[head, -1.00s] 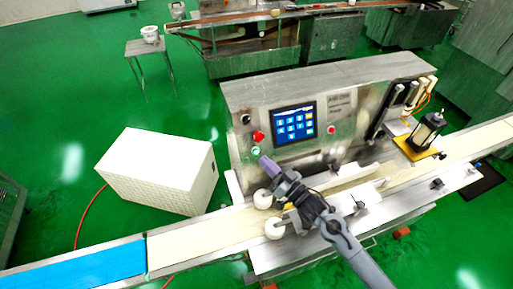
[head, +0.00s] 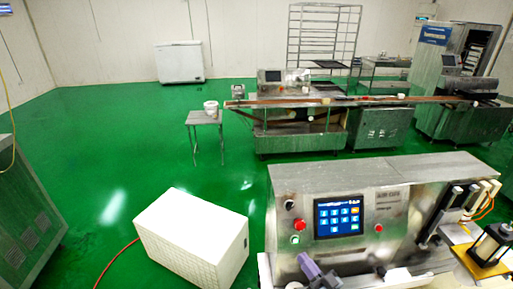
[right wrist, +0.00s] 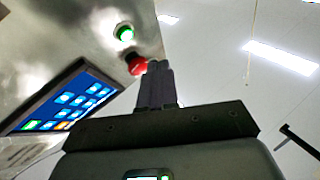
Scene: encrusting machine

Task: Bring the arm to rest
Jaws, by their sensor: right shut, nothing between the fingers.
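My right gripper (head: 304,259) shows at the bottom of the head view, purple-grey, in front of the encrusting machine's (head: 380,180) panel, just below its buttons. Its fingers are shut together with nothing between them. In the right wrist view the closed fingers (right wrist: 158,68) point up the picture, and their tips overlap the edge of the red button (right wrist: 137,64); I cannot tell whether they touch it. The green button (right wrist: 124,33) is lit beyond. The rest of the right arm is mostly cut off by the head view's lower edge. My left gripper is not in view.
The machine's touchscreen (head: 339,216) is lit, with the red button (head: 300,225) and green button (head: 295,240) left of it. A white box (head: 195,238) stands on the floor to the left. Another machine line (head: 300,125) stands behind. Green floor between is clear.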

